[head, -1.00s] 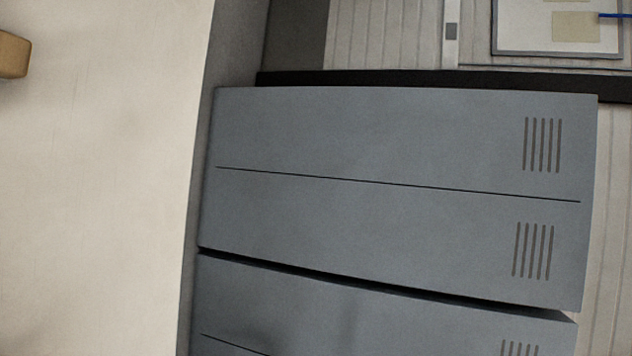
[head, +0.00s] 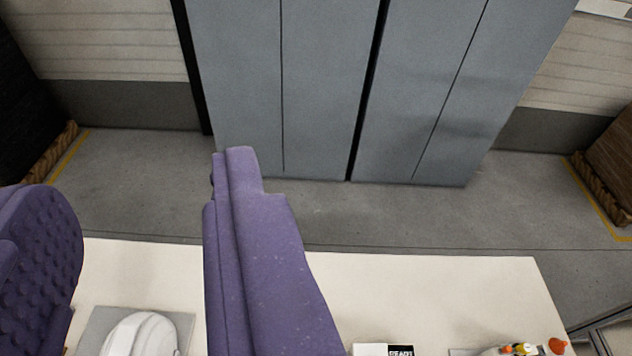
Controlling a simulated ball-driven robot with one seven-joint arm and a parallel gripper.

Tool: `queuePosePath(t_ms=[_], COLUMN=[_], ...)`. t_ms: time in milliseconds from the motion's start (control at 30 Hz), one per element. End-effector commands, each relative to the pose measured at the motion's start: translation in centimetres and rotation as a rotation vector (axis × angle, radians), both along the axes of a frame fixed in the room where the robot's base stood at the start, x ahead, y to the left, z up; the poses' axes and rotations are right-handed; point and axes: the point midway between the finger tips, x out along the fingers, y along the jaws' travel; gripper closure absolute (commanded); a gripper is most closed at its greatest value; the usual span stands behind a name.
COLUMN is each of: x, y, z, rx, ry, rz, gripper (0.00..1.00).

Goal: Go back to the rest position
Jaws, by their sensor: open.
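My gripper (head: 138,180) shows large in the head view as two purple fingers. The left finger has a bumpy inner pad, and the right one rises near the middle of the picture. The fingers stand wide apart with nothing between them at their tips. A white helmet shell (head: 144,336) sits on a grey square mat (head: 98,322) on the pale table (head: 420,285). It shows low in the gap between the fingers, cut off by the bottom edge. The right finger hides part of the table.
Tall grey cabinets (head: 330,80) stand behind the table across a strip of grey floor (head: 340,215). A white and black card (head: 385,350) and small orange and yellow items (head: 520,349) lie at the table's front. Wooden pallets (head: 55,150) stand at both sides.

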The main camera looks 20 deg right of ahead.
Motion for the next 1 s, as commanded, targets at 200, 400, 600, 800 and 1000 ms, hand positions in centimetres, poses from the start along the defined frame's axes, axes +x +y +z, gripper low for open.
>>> queuePosePath(t_ms=[200, 400, 600, 800, 1000], x=[0.0, 0.1, 0.1, 0.1, 0.1], y=[0.0, 0.0, 0.0, 0.0, 0.0], z=[-1.9, -8.6, -14.8, -15.3, -15.3], rx=[-0.002, -0.003, -0.004, -0.004, -0.004], ry=[0.001, 0.002, 0.002, 0.002, 0.002], rz=[-0.001, 0.000, 0.000, 0.000, 0.000], gripper=[0.57, 0.57, 0.57, 0.57, 0.57])
